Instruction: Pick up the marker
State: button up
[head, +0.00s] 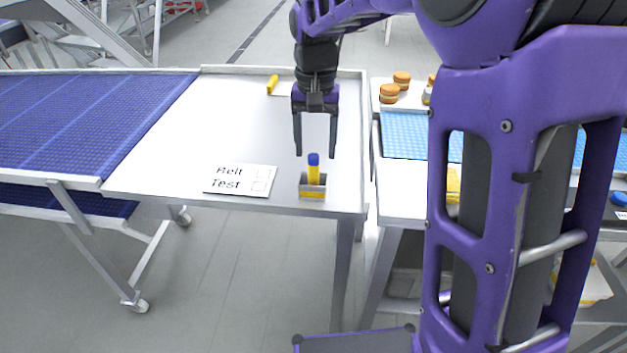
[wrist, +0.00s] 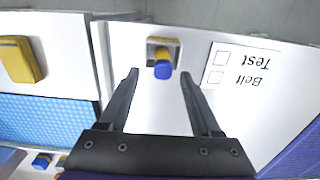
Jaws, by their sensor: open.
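The marker (head: 314,170) has a yellow body and a blue cap. It stands upright in a small grey and yellow holder (head: 312,192) near the front edge of the white table. In the wrist view the marker's blue cap (wrist: 162,69) shows beyond my fingertips, roughly midway between them. My gripper (head: 315,152) is open and empty, pointing down, above and a little behind the marker in the head view. Its two dark fingers also show in the wrist view (wrist: 160,75).
A "Belt Test" card (head: 240,179) lies left of the holder. A yellow object (head: 272,84) lies at the table's back. A blue conveyor belt (head: 85,115) adjoins on the left. Right of a gap, another table holds a blue mat (head: 408,135) and several round orange-brown items (head: 389,93).

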aim_at(314, 175)
jog(key=f, duration=0.2)
jog(key=f+b, duration=0.1)
jog(key=f, duration=0.2)
jog(key=shift+s+a, duration=0.15)
jog(key=shift+a, duration=0.05)
grip_shut()
